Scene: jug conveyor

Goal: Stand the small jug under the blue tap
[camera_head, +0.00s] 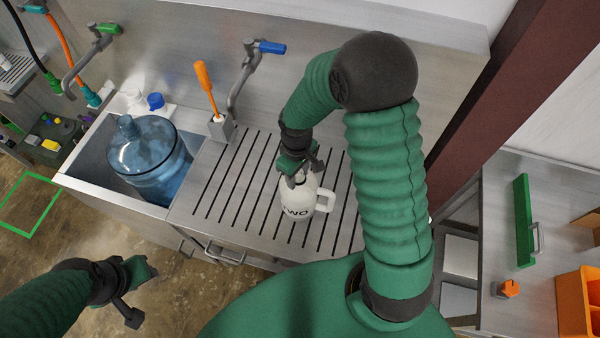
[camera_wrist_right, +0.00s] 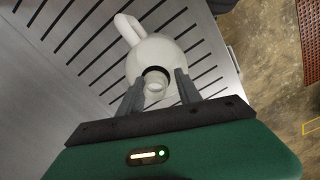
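The small white jug (camera_head: 297,205), with dark lettering partly legible as "WO", stands upright on the slotted drainboard (camera_head: 185,205). Its handle points right in the head view. My right gripper (camera_head: 300,175) is above the jug's top. In the right wrist view, its two fingers (camera_wrist_right: 160,90) straddle the jug's neck (camera_wrist_right: 156,84), apart, with a gap showing on each side. The blue tap (camera_head: 270,47) is on the back wall, its grey spout curving down left of and behind the jug. My left gripper (camera_head: 140,285) is over the floor at lower left, away from the jug; its fingers are unclear.
A big blue water bottle (camera_head: 150,160) stands in the sink (camera_head: 85,160) at left. An orange-handled tool (camera_head: 206,85) stands in a grey holder (camera_head: 221,127) near the blue tap's spout. A green tap (camera_head: 105,29) is farther left. The drainboard between holder and jug is clear.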

